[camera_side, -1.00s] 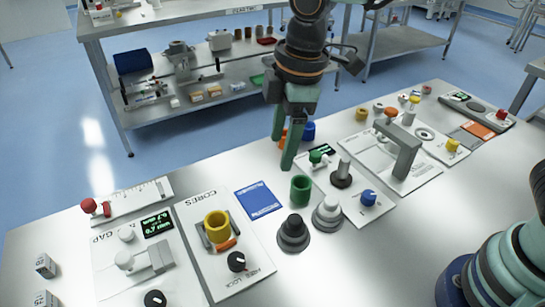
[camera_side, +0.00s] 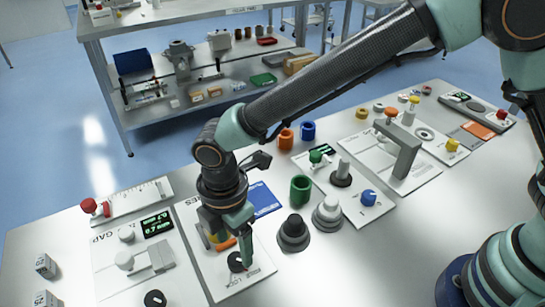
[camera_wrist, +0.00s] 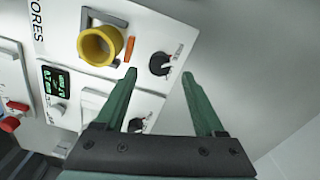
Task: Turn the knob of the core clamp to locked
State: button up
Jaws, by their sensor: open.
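The core clamp's plate (camera_side: 197,266), lettered CORES, lies on the bench at the front left. Its black knob (camera_side: 236,262) is near the plate's front edge, and it also shows in the wrist view (camera_wrist: 159,65). A yellow ring core (camera_wrist: 99,46) sits in the clamp, with an orange bar (camera_wrist: 129,50) beside it. My gripper (camera_wrist: 159,74) is open and points down over the knob, which shows between the fingertips in the wrist view. In the side view my gripper (camera_side: 231,247) partly hides the core. I cannot tell whether a finger touches the knob.
The GAP panel (camera_side: 105,275) with its lit display (camera_side: 157,225) is left of the plate. The bench in front of these is bare.

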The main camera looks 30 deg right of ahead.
aim_at(236, 258)
jog(key=shift+f, duration=2.25)
grip_shut()
